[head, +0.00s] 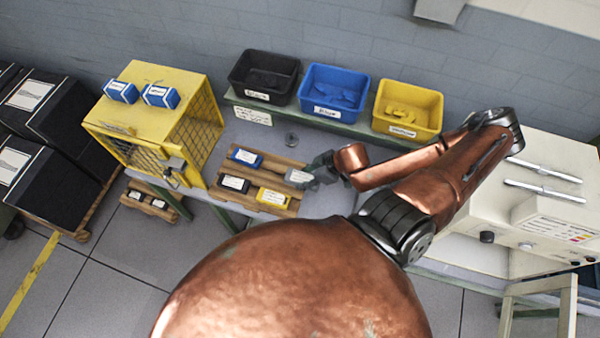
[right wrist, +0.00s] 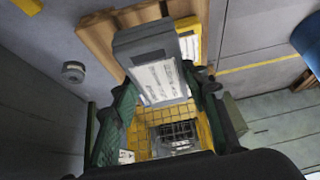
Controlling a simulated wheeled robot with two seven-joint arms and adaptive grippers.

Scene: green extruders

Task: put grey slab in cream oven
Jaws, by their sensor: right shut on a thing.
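The grey slab (head: 299,176), a block with a white label, is at the right end of the wooden pallet on the bench. My right gripper (head: 318,172) is shut on it, and in the right wrist view the grey slab (right wrist: 148,50) sits between the two dark green fingers. I cannot tell whether it touches the pallet or is just above it. The cream oven (head: 555,150) stands at the right of the head view, with two long handles, knobs and a coloured label. My arm covers part of it. My left gripper is not in view.
The wooden pallet (head: 268,160) also holds blue and yellow labelled blocks. A yellow mesh cage (head: 150,115) stands left of it. Black (head: 264,75), blue (head: 334,90) and yellow (head: 408,108) bins line the back. A small grey round item (head: 291,139) lies behind the pallet.

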